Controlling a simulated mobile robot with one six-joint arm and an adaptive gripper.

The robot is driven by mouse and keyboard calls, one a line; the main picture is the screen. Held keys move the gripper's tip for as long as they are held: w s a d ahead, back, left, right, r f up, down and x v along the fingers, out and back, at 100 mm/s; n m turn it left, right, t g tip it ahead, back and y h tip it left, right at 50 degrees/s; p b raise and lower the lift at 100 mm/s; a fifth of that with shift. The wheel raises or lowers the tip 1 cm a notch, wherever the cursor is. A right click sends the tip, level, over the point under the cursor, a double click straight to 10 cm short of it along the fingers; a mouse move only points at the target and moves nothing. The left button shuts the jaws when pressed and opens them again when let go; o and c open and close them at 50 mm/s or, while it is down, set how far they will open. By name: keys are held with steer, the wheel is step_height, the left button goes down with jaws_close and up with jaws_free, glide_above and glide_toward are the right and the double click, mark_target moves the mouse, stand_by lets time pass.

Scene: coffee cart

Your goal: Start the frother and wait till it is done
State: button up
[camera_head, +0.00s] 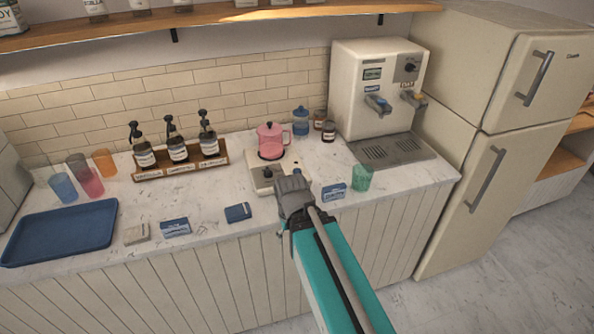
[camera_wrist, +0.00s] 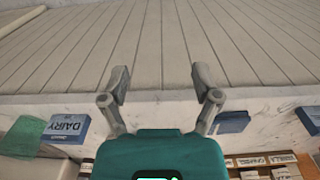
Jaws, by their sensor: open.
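The frother stands on the counter in the head view, a pink jug with a lid (camera_head: 270,140) on a cream base (camera_head: 262,180). A dark round knob or button shows on the front of the base. My gripper (camera_head: 293,196) is just in front of the base's right side and hides part of it. I cannot tell whether it touches the base. In the wrist view, my gripper (camera_wrist: 162,88) is open, with nothing between its fingers and the counter's panelled front beyond. The frother is not clearly seen there. I cannot tell whether it is running.
A dairy box (camera_head: 334,192), also in the wrist view (camera_wrist: 67,128), and a green cup (camera_head: 362,178) stand right of my gripper. A dark blue pack (camera_head: 238,213) lies left. Syrup bottles (camera_head: 177,148) and a blue tray (camera_head: 62,232) are farther left; a dispenser (camera_head: 378,85) stands behind right.

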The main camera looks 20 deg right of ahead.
jaws_close()
stand_by(1.4)
